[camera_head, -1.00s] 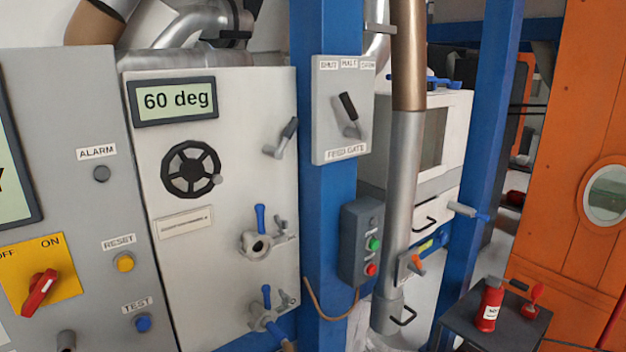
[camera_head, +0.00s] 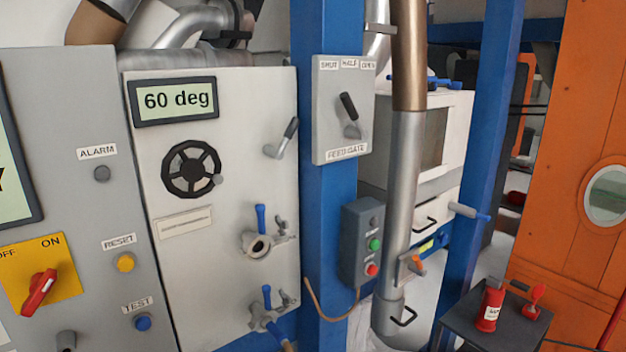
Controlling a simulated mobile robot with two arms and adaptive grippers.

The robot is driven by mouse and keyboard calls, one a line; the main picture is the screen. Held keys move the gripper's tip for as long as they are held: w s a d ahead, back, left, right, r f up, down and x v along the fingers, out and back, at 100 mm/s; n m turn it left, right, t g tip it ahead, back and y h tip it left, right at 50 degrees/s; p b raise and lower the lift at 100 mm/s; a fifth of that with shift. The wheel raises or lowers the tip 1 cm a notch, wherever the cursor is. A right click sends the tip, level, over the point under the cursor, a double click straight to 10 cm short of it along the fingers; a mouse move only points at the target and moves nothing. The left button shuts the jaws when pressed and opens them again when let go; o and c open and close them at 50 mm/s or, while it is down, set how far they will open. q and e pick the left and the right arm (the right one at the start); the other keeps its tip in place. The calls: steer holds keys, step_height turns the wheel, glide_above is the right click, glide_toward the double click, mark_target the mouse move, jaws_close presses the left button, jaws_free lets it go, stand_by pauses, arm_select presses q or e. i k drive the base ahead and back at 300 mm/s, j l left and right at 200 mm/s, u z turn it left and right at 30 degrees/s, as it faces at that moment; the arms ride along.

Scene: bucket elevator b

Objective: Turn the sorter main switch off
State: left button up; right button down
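A red rotary switch handle (camera_head: 39,291) sits on a yellow plate (camera_head: 66,283) at the lower left, on the front of a grey cabinet. The plate is marked OFF at its upper left and ON at its upper right. The handle is tilted, with its upper end leaning right toward ON. No label in view names this switch as the sorter main switch. The plate's left edge is cut off by the picture. Neither of my grippers is in view.
The grey cabinet (camera_head: 75,220) also carries a yellow RESET button (camera_head: 125,262) and a blue TEST button (camera_head: 143,322). To the right are a feed gate box (camera_head: 330,120), a blue post (camera_head: 318,220) and a box with green and red buttons (camera_head: 351,245).

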mark_target(41, 284)
steer(key=u, duration=1.35)
